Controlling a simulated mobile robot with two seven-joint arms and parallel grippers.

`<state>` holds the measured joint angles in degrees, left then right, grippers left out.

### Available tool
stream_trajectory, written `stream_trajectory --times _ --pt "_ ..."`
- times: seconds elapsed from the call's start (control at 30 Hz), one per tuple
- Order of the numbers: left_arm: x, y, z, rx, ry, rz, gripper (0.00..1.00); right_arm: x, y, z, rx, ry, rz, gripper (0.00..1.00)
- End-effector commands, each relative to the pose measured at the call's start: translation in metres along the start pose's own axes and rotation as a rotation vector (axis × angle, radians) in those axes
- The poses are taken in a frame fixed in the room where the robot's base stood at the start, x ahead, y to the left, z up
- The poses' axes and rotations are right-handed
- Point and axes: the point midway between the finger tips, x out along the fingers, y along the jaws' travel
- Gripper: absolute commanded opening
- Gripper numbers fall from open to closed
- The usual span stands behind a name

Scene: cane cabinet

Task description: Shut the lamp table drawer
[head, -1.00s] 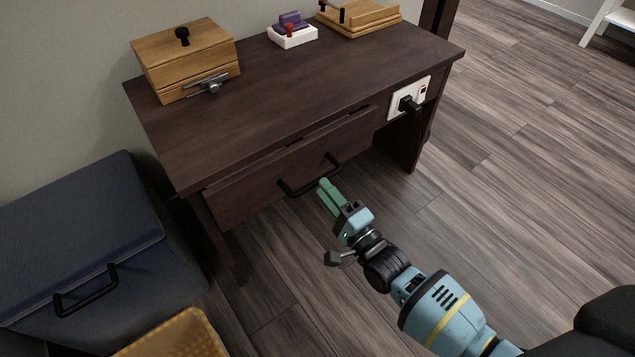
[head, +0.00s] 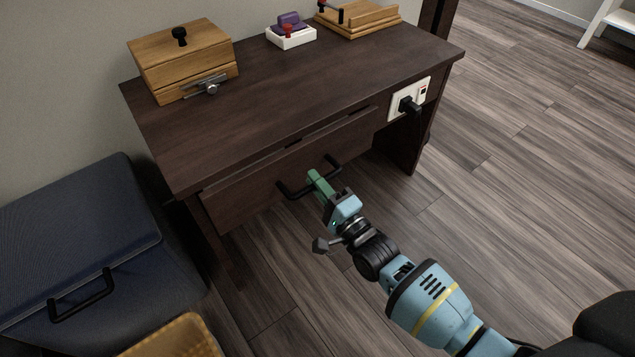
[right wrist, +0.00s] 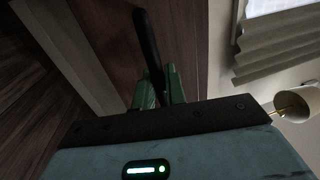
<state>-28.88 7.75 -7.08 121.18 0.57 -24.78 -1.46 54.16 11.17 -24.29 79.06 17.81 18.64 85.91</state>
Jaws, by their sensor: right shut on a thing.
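The dark wood table has a drawer (head: 250,187) under its top, with a black bar handle (head: 291,192). The drawer front stands slightly forward of the frame, with a narrow dark gap along its upper edge. My right gripper (head: 316,180), with green fingers, is shut on the handle. In the right wrist view, the black handle (right wrist: 147,40) runs between the green fingers of my right gripper (right wrist: 160,88), against the brown drawer front (right wrist: 183,35). My left gripper is not in view.
On the tabletop are a wooden box (head: 185,55), a white tray with purple and red pieces (head: 291,38) and a wooden stand (head: 358,17). A dark blue cabinet (head: 75,235) and a yellow basket (head: 175,338) stand at left. Floor at right is clear.

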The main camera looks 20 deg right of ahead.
Motion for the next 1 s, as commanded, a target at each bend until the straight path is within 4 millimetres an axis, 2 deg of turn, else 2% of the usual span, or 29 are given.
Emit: stream_trajectory --times 0.17,0.5,0.8,0.83,0.93,1.0 --pt "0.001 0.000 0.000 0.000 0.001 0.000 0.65 0.002 0.001 0.000 0.000 0.000 -0.001 0.00" --pt "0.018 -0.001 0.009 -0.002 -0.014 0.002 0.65 0.039 0.010 0.000 0.000 0.000 0.001 0.00" --pt "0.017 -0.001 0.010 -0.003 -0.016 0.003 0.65 0.041 0.008 -0.001 0.000 0.001 0.002 0.00" --pt "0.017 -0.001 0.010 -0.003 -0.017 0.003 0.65 0.041 0.008 -0.001 0.000 0.001 0.002 0.16" --pt "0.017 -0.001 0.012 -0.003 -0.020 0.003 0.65 0.041 0.008 0.000 0.000 0.001 0.001 0.29" --pt "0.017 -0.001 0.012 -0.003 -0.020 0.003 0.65 0.041 0.008 0.000 0.000 0.000 0.001 0.30"
